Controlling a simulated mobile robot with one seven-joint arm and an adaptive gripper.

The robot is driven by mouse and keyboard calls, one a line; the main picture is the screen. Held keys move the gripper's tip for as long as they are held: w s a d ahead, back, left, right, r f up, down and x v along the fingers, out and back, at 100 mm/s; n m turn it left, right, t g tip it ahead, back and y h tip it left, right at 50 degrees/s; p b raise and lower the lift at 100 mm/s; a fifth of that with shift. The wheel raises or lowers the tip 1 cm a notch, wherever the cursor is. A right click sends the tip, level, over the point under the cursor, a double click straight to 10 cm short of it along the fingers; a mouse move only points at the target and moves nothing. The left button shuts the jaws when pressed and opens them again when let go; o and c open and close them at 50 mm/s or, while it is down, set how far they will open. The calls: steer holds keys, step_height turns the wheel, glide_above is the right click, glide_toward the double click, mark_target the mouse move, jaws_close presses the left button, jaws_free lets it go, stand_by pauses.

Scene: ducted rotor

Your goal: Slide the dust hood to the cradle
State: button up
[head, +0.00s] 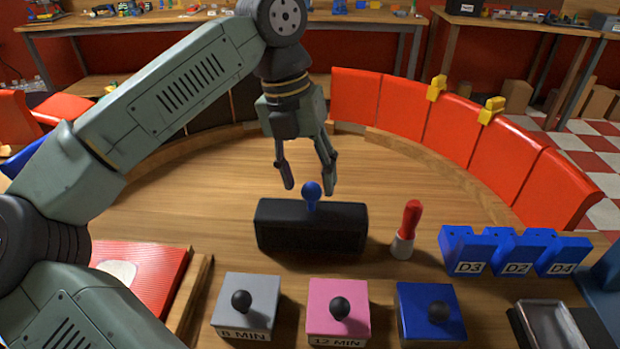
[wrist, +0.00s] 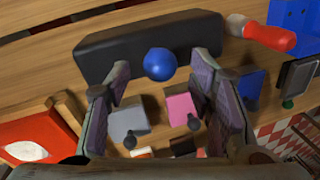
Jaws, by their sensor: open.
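A long black block with a blue ball knob on top, which looks like the dust hood (head: 335,230), stands on the wooden table in the middle of the head view. Its blue knob (head: 312,190) stands upright on a short stem. In the wrist view the black block (wrist: 110,55) lies across the top and the knob (wrist: 159,64) shows near the fingertips. My gripper (head: 308,172) is open and points down just above and behind the knob. The knob appears between the fingers in the wrist view, but I cannot tell whether they touch it. I cannot tell for sure which thing is the cradle.
In front of the block stand grey (head: 245,302), pink (head: 338,308) and blue (head: 432,312) boxes with black knobs. A red-handled tool (head: 407,228) stands to its right, near blue labelled holders (head: 468,250). A red panel (head: 150,275) lies at left. Red panels (head: 452,125) curve behind open table.

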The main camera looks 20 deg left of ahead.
steer(key=shift+d+f, duration=0.2)
steer(key=shift+f, duration=0.8)
jaws_close()
